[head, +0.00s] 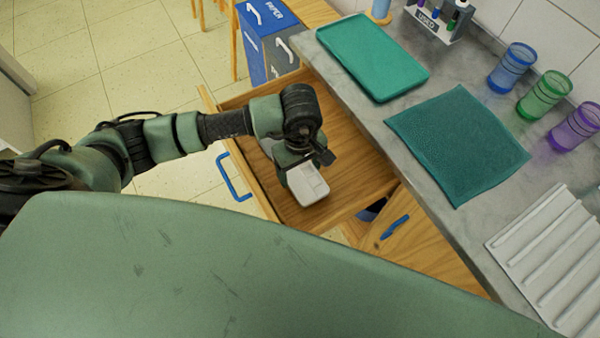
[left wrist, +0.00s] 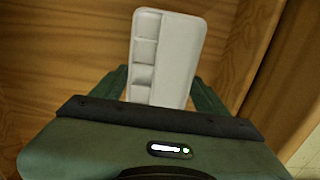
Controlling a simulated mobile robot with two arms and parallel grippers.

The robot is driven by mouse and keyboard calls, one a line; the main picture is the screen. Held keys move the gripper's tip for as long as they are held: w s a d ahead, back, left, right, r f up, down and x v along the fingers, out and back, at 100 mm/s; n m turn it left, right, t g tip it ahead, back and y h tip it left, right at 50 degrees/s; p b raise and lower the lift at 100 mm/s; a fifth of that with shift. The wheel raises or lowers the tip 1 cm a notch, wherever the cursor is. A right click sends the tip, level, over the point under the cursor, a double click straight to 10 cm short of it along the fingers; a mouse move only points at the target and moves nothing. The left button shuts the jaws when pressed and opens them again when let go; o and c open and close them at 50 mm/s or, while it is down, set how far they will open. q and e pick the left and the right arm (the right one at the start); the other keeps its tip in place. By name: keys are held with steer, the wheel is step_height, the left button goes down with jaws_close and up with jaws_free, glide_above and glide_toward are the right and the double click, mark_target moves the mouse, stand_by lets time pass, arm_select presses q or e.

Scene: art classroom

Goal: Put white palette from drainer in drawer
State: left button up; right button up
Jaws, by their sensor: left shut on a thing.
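The white palette (head: 308,186) is a flat rectangle with small wells along one side. It is over the open wooden drawer (head: 345,205), within its walls in the head view. My left gripper (head: 298,162) is shut on the palette and points down into the drawer. In the left wrist view the palette (left wrist: 165,55) sticks out between the two fingers, with wood behind it. I cannot tell whether the palette touches the drawer bottom. The white ribbed drainer (head: 550,262) lies on the counter at the right and its visible part is empty. My right gripper is not in view.
The grey counter (head: 455,225) runs beside the drawer. It holds a green tray (head: 372,55), a teal mat (head: 458,143) and blue, green and purple cups (head: 545,95). A blue bin (head: 262,40) stands beyond the drawer. A cabinet door with a blue handle (head: 395,227) is nearby.

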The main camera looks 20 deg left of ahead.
mark_target(300, 175)
arm_select(q)
step_height(300, 175, down, 3)
steer(key=shift+r, duration=0.15)
steer(key=shift+f, duration=0.25)
steer(key=o, duration=1.4)
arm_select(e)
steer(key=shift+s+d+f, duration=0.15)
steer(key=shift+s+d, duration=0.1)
arm_select(q)
steer(key=shift+r, duration=0.4)
step_height(300, 175, up, 12)
steer(key=shift+f+b, duration=0.25)
steer(key=shift+b, duration=0.2)
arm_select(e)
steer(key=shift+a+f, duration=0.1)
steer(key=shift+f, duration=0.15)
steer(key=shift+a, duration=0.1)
